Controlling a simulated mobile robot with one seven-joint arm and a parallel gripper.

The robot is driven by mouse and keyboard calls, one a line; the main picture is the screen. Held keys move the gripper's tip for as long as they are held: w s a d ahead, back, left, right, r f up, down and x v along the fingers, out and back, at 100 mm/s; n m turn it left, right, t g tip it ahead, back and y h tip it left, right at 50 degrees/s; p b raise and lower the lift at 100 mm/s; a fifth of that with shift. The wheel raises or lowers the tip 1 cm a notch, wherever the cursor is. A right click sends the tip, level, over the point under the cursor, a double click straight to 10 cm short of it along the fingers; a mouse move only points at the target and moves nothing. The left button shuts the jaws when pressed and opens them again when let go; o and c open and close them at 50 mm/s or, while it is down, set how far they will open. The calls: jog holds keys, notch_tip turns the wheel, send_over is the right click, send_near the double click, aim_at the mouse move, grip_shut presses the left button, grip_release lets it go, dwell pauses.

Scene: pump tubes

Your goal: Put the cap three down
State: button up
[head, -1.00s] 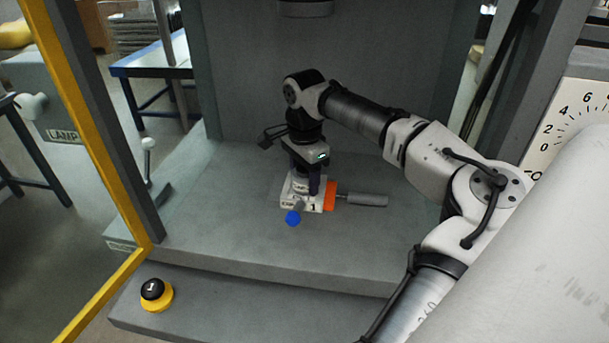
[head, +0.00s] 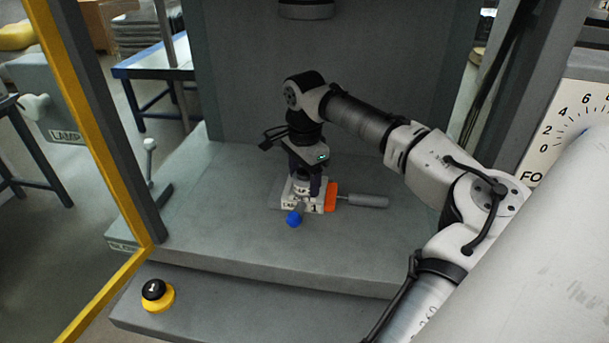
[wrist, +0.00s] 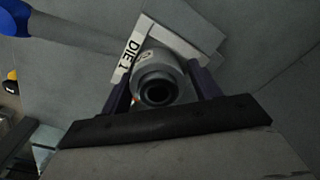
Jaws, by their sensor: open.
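A grey round cap (wrist: 160,84) with a dark hole in its end stands between my gripper's fingers in the wrist view. In the head view the cap (head: 301,187) shows in part under my gripper, with small lettering whose number I cannot read. My gripper (wrist: 158,74) points down with a finger on each side of the cap, open. In the head view my gripper (head: 305,184) hides part of the cap.
A black-and-yellow button (head: 155,293) stands at the front left. The grey bed around the block is mostly clear.

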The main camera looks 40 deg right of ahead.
aim_at(305, 172)
jog(key=shift+s+a+f, duration=0.1)
jog(key=shift+s+f, duration=0.1)
jog(key=shift+f, duration=0.25)
jog(key=shift+s+f, duration=0.15)
jog(key=shift+f, duration=0.3)
jog(key=r, duration=0.9)
jog(key=shift+w+d+b, duration=0.2)
jog(key=shift+b, duration=0.15)
jog(key=shift+f, duration=0.1)
